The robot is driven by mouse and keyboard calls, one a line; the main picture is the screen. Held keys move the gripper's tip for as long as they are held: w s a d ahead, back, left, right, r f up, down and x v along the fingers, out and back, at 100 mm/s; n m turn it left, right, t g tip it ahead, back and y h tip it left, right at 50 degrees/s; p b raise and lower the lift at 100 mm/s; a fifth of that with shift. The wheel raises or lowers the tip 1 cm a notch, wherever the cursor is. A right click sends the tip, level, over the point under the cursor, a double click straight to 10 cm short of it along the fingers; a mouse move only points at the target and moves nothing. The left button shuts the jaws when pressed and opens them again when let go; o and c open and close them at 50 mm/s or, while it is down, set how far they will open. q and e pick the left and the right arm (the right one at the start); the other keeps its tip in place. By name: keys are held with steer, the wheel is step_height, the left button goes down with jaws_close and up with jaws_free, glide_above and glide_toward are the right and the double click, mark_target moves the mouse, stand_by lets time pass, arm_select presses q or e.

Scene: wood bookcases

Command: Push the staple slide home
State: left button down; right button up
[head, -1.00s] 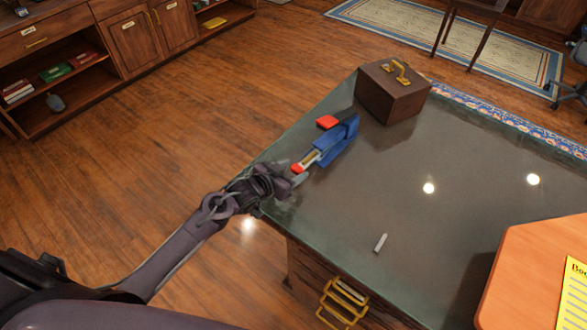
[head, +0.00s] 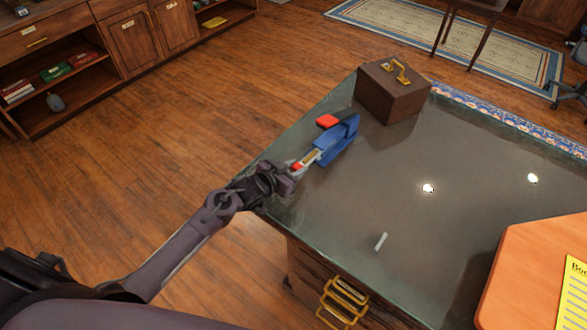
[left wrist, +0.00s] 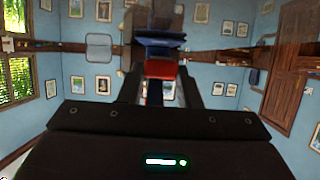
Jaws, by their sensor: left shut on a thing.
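A blue stapler (head: 338,140) with a red part (head: 327,121) at its far end lies on the desk's left side. Its staple slide (head: 311,157) sticks out of the near end, with a red tip (head: 297,166). My left gripper (head: 290,174) is at that red tip, shut on the slide's end. In the left wrist view the red end (left wrist: 161,69) sits between my fingers, with the blue body (left wrist: 160,42) beyond it. The fingers partly hide the tip in the head view. My right gripper is not in view.
A brown box with a brass handle (head: 393,91) stands just behind the stapler on the dark desk (head: 450,150). A small white stick (head: 381,242) lies nearer. An orange-brown board (head: 530,270) with a yellow sheet is at the right. The desk's middle is clear.

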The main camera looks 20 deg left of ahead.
mark_target(306, 159)
arm_select(q)
steer(key=w, duration=0.1)
steer(key=w+d+b, duration=0.1)
steer(key=w, duration=0.1)
steer(key=shift+w+d+f, duration=0.1)
steer(key=shift+w+d, duration=0.2)
steer(key=c, duration=1)
jaws_free()
steer(key=shift+c, duration=0.2)
steer(key=shift+s, duration=0.1)
steer(key=v, duration=0.7)
steer(key=shift+s+a+r+b, duration=0.15)
steer(key=shift+s+r+b, duration=0.1)
steer(key=shift+s+b, duration=0.1)
